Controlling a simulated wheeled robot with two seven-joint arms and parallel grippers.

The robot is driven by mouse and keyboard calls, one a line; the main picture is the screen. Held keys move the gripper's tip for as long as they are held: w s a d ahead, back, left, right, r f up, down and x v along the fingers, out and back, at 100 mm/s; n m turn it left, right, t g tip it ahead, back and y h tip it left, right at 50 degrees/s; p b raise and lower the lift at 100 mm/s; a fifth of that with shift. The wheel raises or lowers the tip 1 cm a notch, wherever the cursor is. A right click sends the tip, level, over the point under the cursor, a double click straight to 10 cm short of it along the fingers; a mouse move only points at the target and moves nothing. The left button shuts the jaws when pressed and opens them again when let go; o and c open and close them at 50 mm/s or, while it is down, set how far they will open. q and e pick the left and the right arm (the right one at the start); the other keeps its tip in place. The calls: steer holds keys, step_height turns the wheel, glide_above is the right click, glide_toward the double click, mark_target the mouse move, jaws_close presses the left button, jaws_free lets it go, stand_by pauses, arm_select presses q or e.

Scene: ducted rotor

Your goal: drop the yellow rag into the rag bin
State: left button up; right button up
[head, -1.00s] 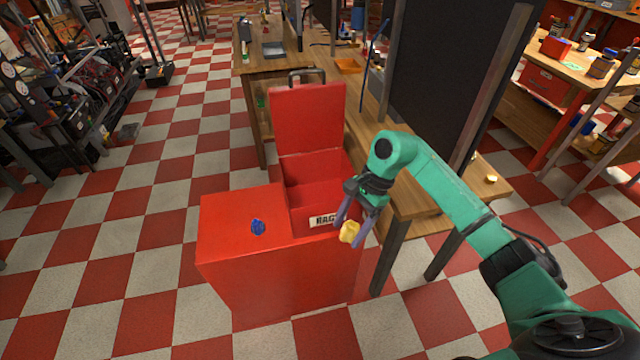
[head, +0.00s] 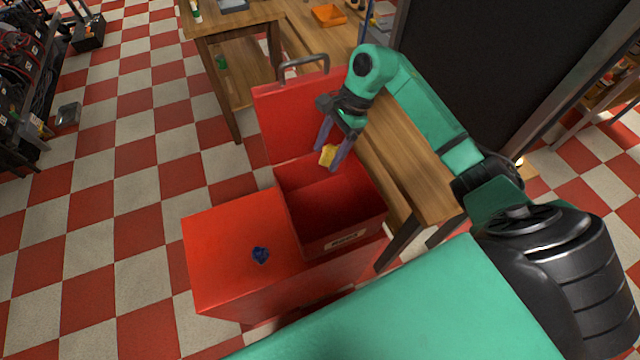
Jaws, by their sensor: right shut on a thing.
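The yellow rag (head: 327,155) is between the fingers of my right gripper (head: 329,158), which is shut on it. The gripper points down over the back part of the open rag bin (head: 345,240). The bin is a red box with a label on its front and an open cavity. Its red lid (head: 285,115) stands raised at the back, with a handle on top. The rag appears above the cavity's rear edge; its exact height is hard to tell. My left gripper is not in view.
A blue crumpled thing (head: 261,255) lies on the red cabinet top (head: 225,240) left of the bin opening. A wooden bench (head: 415,165) and a dark panel (head: 500,75) stand at the right. An orange tray (head: 328,15) is on the bench behind.

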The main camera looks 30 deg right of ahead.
steer(key=s+f, duration=0.1)
steer(key=s+f+b, duration=0.1)
steer(key=f, duration=0.1)
steer(key=shift+f+b, duration=0.2)
steer(key=shift+b, duration=0.1)
steer(key=shift+w+f, duration=0.5)
steer(key=shift+f, duration=0.2)
steer(key=o, duration=0.9)
steer(key=shift+s, duration=0.15)
steer(key=shift+o, duration=1.3)
steer(key=shift+r, duration=0.1)
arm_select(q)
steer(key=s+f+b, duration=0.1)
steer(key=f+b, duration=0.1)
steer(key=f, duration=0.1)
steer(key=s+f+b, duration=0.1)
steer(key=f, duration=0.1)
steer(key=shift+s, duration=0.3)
arm_select(e)
steer(key=v, duration=1.4)
steer(key=shift+r, duration=0.25)
